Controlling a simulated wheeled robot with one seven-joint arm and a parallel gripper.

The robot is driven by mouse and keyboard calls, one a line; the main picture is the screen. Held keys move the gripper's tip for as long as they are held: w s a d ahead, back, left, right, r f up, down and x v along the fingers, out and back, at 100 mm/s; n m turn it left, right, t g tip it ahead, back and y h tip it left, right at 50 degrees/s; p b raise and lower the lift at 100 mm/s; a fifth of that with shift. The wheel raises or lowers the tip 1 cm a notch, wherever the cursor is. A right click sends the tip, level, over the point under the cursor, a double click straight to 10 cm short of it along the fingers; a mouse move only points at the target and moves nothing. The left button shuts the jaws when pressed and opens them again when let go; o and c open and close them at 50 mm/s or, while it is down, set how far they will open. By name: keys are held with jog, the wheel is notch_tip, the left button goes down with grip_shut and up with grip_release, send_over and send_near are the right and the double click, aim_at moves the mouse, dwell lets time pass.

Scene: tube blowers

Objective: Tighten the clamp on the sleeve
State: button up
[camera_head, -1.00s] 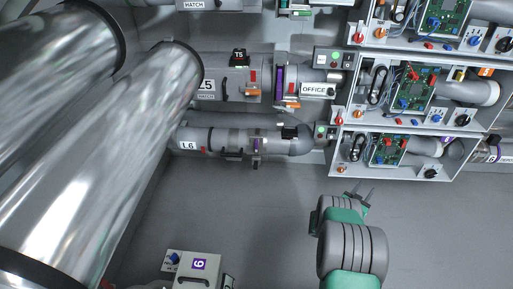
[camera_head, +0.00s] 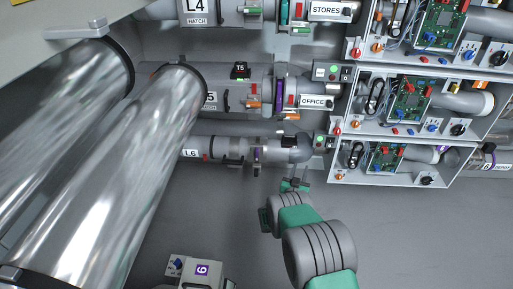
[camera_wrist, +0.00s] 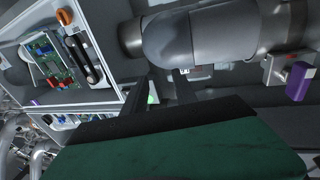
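The grey sleeve (camera_head: 235,148) sits on the lowest pipe, labelled L6. A metal band clamp (camera_head: 257,151) with a small purple part stands around it near its right end, left of the elbow. In the wrist view a metal clamp fitting (camera_wrist: 275,68) with a purple lever (camera_wrist: 299,82) shows at the right, beside the grey pipe. My gripper (camera_head: 295,184) is just below the elbow, right of and below the clamp, apart from it. Its fingers look spread and empty. Whether the clamp is tight cannot be told.
Above runs pipe L5, with a purple collar (camera_head: 279,92) and an OFFICE label (camera_head: 313,101). Open electronics boxes (camera_head: 385,160) stand at the right. Large shiny ducts (camera_head: 120,190) fill the left. A box marked 6 (camera_head: 190,270) is at the bottom. The floor below L6 is clear.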

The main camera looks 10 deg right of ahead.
jog(key=w+a+r+n+t+y+p, duration=0.1)
jog(key=a+r+n+y, duration=0.15)
jog(key=a, duration=0.55)
jog(key=w+a+r+n+t+y+p, duration=0.1)
jog(key=a+r, duration=0.2)
jog(key=a, duration=0.4)
jog(key=n+y, duration=0.1)
jog(key=n, duration=2.1)
send_near(257, 152)
jog(key=x, duration=0.2)
jog(key=w+n, duration=0.2)
jog(key=n, duration=0.2)
jog(key=w+d+n+b, duration=0.1)
jog(key=w+n, duration=0.1)
jog(key=n, duration=0.3)
jog(key=w+n, duration=0.2)
jog(key=n, duration=0.2)
jog(key=shift+w+d+n+g, duration=0.25)
jog(key=shift+w+d+g, duration=0.05)
jog(key=shift+g, duration=0.1)
jog(key=shift+w+r, duration=0.15)
jog(key=shift+w, duration=0.2)
